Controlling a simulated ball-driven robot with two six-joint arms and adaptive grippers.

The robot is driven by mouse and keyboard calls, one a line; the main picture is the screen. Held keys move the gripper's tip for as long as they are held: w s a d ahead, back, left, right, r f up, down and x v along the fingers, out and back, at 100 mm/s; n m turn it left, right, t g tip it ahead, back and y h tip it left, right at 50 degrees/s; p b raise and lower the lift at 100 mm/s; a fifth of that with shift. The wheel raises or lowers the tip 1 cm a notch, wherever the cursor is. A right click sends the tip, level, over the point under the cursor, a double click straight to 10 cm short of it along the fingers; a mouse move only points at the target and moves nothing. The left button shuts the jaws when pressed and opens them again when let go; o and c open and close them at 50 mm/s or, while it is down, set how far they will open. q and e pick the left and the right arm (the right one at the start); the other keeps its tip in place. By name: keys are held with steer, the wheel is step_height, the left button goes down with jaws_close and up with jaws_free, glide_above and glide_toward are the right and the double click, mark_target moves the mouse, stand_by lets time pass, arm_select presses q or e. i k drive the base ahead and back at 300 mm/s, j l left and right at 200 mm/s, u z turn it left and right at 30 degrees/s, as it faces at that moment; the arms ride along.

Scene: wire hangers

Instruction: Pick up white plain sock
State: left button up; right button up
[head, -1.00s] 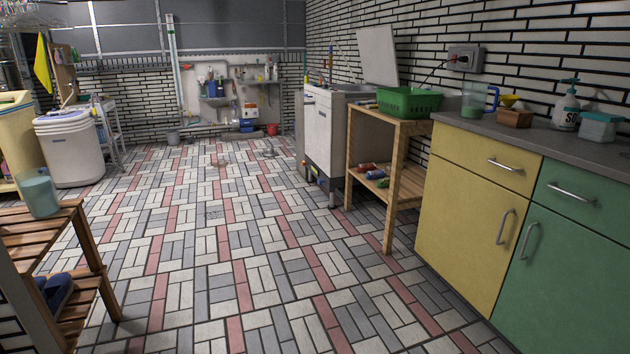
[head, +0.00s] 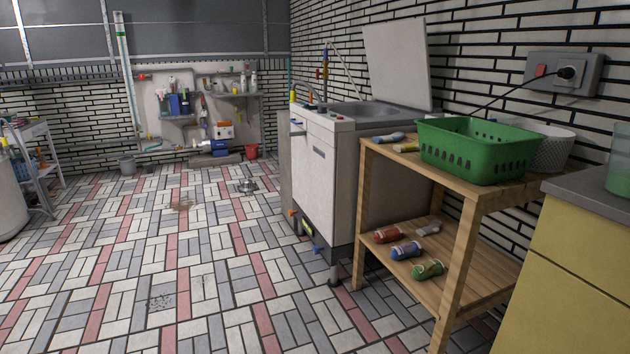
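Several small rolled sock-like bundles lie on the wooden rack (head: 466,198). On its lower shelf are a red bundle (head: 388,235), a blue one (head: 406,250), a green one (head: 428,269) and a small pale grey-white one (head: 428,229) behind them. I cannot tell whether the pale one is the white plain sock. On the top, left of the basket, lie a blue-grey bundle (head: 388,138) and a yellowish one (head: 406,147). The inside of the green basket (head: 470,150) is mostly hidden. Neither gripper is in view.
A white washing machine (head: 335,180) with its lid up stands just behind the rack. A pale perforated basket (head: 553,150) sits behind the green one. A yellow cabinet (head: 560,285) with a grey counter (head: 590,198) is at the right.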

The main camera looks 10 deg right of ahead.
mark_target(395, 136)
steer(key=i, duration=0.75)
steer(key=i+z, duration=0.15)
steer(key=i, duration=0.6)
steer(key=i+j, duration=0.2)
steer(key=i, duration=0.55)
steer(key=l+z, duration=0.05)
